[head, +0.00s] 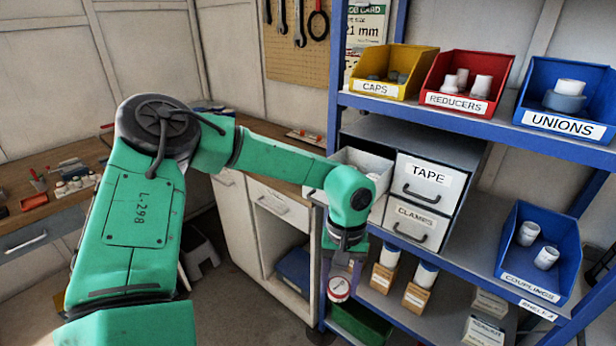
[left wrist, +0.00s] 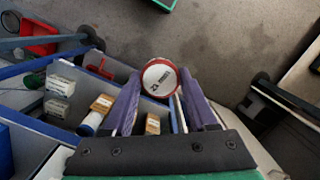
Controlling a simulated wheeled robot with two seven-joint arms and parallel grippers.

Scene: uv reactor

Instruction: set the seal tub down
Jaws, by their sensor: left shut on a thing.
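The seal tub (head: 339,288) is a small round tub with a white lid and a red rim. My left gripper (head: 341,272) points down and holds it in front of the lower shelf, beside the shelf's left post. In the left wrist view the tub (left wrist: 159,77) sits between the two purple fingers (left wrist: 160,92), with its lid facing the camera. The fingers are shut on it, and floor shows beyond it. Its underside is hidden. My right gripper does not show.
A green bin (head: 360,322) is below. An open drawer (head: 365,163) beside TAPE and CLAMPS drawers is above. A workbench cabinet (head: 275,243) stands left.

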